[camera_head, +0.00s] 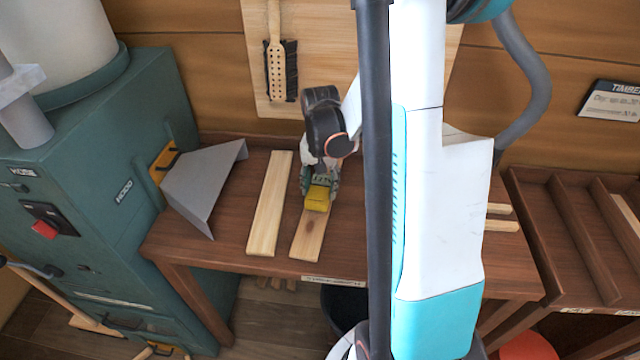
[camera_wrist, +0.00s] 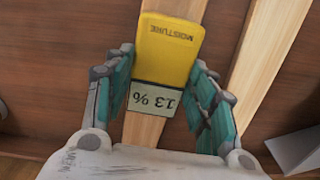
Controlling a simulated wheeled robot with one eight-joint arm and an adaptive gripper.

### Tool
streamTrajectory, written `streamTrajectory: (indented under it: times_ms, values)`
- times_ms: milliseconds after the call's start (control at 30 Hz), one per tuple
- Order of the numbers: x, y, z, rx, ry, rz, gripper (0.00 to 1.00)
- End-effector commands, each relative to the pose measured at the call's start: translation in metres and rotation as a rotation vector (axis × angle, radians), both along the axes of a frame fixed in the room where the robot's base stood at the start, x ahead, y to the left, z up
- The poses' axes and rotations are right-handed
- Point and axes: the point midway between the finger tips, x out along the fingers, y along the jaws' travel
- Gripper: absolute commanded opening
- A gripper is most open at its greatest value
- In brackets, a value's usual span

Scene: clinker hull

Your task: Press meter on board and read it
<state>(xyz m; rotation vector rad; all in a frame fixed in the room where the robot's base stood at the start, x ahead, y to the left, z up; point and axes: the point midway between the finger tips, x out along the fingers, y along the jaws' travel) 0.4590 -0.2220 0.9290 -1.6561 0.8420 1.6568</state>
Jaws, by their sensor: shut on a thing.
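The yellow moisture meter (camera_head: 317,197) is held in my gripper (camera_head: 320,182), over a pale wooden board (camera_head: 307,240) on the brown bench. In the wrist view the meter (camera_wrist: 168,52) lies between both teal fingers of my gripper (camera_wrist: 162,62), which is shut on it. Its label reads MOISTURE and its grey display (camera_wrist: 154,99) reads 13 %, both upside down. The board (camera_wrist: 143,128) shows beneath it. The meter appears to rest on the board; its contact with the wood is hidden.
A second pale board (camera_head: 270,205) lies to the left on the bench (camera_head: 225,220). A grey metal chute (camera_head: 205,185) juts from the green machine (camera_head: 95,200) at the left. My arm hides the bench's middle right. A divided wooden rack (camera_head: 570,235) stands at the right.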

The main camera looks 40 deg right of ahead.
Motion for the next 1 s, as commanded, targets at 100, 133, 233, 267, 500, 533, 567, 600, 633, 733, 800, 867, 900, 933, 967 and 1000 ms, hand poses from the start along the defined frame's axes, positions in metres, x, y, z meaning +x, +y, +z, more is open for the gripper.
streamTrajectory:
  times_ms: [100, 133, 233, 267, 500, 533, 567, 600, 633, 733, 800, 867, 900, 933, 967, 1000]
  values:
    - [0.0000, 0.0000, 0.0000, 0.000, 0.000, 0.000, 0.19]
    - [0.0000, 0.0000, -0.0001, 0.000, 0.000, 0.000, 0.19]
    - [0.0000, 0.0000, -0.0007, 0.000, 0.000, 0.000, 0.19]
    - [0.0000, 0.0000, -0.0010, 0.000, 0.000, 0.000, 0.19]
    - [0.0000, 0.0000, -0.0037, 0.000, 0.000, 0.000, 0.19]
    - [0.0000, 0.0000, -0.0041, 0.000, 0.000, 0.000, 0.19]
    - [0.0000, 0.0000, -0.0044, 0.000, 0.000, 0.000, 0.19]
    - [0.0000, 0.0000, -0.0048, 0.000, 0.000, 0.000, 0.19]
    - [0.0000, 0.0000, -0.0051, 0.000, 0.000, 0.000, 0.19]
    - [0.0000, 0.0000, -0.0062, 0.000, 0.000, 0.000, 0.19]
    - [0.0000, 0.0000, -0.0070, 0.000, 0.000, 0.000, 0.19]
    - [0.0000, 0.0000, -0.0076, 0.000, 0.000, 0.000, 0.19]
    - [0.0000, 0.0000, -0.0081, 0.000, 0.000, 0.000, 0.19]
    - [0.0000, 0.0000, -0.0081, 0.000, 0.000, 0.000, 0.19]
    - [0.0000, 0.0000, -0.0078, 0.000, 0.000, 0.000, 0.19]
    - [0.0000, 0.0000, -0.0077, 0.000, 0.000, 0.000, 0.19]
